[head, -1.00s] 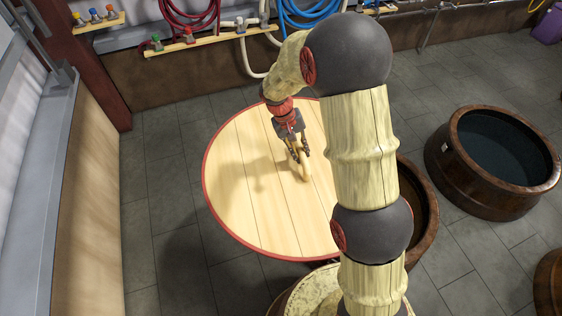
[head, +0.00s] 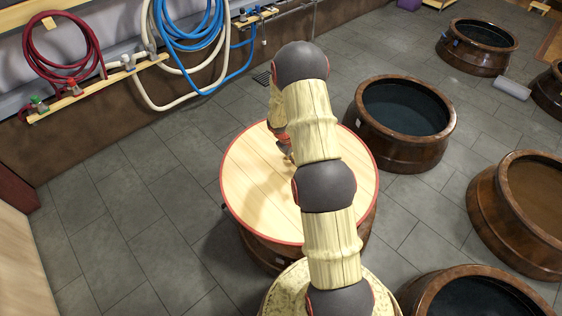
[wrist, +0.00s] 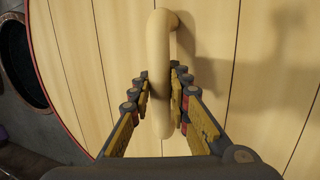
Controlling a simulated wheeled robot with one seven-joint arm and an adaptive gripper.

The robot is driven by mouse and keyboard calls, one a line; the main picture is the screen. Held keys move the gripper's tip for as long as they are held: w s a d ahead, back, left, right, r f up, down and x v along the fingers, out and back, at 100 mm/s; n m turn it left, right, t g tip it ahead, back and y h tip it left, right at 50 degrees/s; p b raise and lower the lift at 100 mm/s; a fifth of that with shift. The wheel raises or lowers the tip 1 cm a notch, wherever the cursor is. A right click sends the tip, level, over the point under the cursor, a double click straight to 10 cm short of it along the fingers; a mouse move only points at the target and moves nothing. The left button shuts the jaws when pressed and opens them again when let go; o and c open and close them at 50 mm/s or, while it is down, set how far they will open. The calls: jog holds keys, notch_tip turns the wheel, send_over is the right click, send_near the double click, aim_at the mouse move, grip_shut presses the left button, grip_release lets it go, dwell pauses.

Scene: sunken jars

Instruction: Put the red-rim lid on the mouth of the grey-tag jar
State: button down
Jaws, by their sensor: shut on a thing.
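The red-rim lid (head: 250,190) is a large round pale plank disc with a red edge and a bar handle (wrist: 162,50). My gripper (head: 284,150) is shut on that handle; in the wrist view my gripper (wrist: 159,72) has a finger on each side of it. The lid looks about level and covers most of a brown jar (head: 268,250), whose wall shows below its front edge. I cannot tell whether the lid touches that jar, and its mouth is hidden. No tag there is clear enough to identify it as the grey-tag jar.
An open jar (head: 442,137) with dark liquid and a small pale tag stands close behind, to the right. Other open jars (head: 483,218) stand along the right. Hoses (head: 185,35) hang on the back wall. Grey floor (head: 110,215) is clear at left.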

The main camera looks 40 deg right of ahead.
jog(key=s+d+f+n+t, duration=0.1)
jog(key=d+f+n+t, duration=0.2)
jog(key=d+f+n, duration=0.95)
jog(key=w+f+n+t+y+b, duration=0.1)
jog(key=w+f+n+y+b, duration=0.1)
jog(key=f+n, duration=0.3)
jog(key=w+a+f+n+t+y+b, duration=0.1)
jog(key=f+n+b, duration=0.4)
jog(key=f, duration=0.8)
jog(key=shift+w+f+y, duration=0.3)
jog(key=shift+w+y, duration=0.2)
jog(key=shift+f+n+b, duration=0.25)
jog(key=shift+b, duration=0.15)
jog(key=shift+s, duration=0.1)
jog(key=c, duration=1.6)
grip_release()
jog(key=shift+a+f, duration=0.1)
